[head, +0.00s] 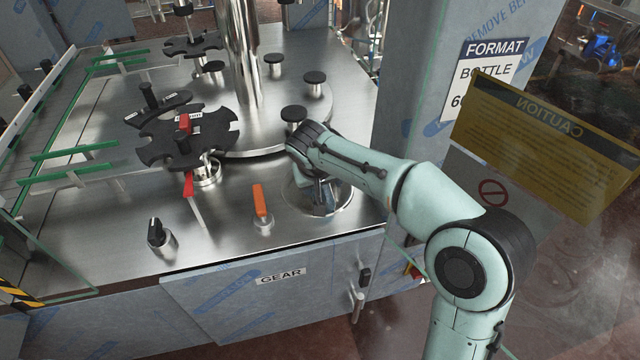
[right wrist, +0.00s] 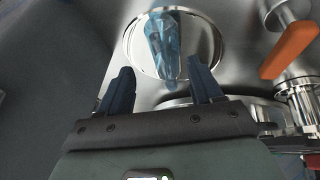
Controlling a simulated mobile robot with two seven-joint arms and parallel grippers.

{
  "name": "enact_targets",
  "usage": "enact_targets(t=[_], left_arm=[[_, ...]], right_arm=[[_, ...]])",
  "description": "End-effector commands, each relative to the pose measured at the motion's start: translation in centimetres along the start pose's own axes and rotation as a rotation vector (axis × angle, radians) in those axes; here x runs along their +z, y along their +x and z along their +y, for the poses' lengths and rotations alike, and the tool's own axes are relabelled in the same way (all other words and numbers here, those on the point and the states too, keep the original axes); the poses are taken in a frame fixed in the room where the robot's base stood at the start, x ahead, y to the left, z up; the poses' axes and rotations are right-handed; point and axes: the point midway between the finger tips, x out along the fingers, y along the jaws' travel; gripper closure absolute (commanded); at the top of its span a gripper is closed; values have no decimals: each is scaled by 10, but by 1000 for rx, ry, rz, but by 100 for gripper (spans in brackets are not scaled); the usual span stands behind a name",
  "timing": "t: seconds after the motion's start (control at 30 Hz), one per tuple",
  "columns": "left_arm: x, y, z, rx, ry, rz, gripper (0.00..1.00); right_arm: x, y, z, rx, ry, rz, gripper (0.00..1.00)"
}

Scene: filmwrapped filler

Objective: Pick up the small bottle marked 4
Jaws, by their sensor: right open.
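A small see-through blue bottle (right wrist: 162,42) stands on a round, shiny metal disc (right wrist: 203,42) in the right wrist view. I cannot read a 4 on it. My right gripper (right wrist: 160,76) is open, one dark finger on each side of the picture. The bottle shows beyond the fingertips, roughly in line with the gap between them. In the head view my right gripper (head: 323,203) points down over the disc (head: 345,197) near the machine's front right. There my wrist and fingers hide most or all of the bottle. My left gripper is not in view.
An orange-handled lever (head: 260,201) stands left of the disc. A black knob (head: 155,232) and black star wheels (head: 188,137) are further left. A steel turntable (head: 265,140) with black-topped posts lies behind. A grey pillar (head: 412,90) rises behind my right arm.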

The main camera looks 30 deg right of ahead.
Motion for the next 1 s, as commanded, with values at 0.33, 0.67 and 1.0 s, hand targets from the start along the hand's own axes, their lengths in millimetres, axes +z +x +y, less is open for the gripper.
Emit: enact_targets(t=[0.33,0.67,1.0], left_arm=[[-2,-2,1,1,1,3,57],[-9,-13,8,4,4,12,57],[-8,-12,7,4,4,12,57]], right_arm=[[-1,40,0,-1,-1,0,35],[-8,82,-4,-1,-1,0,35],[-8,90,-4,-2,-1,1,42]])
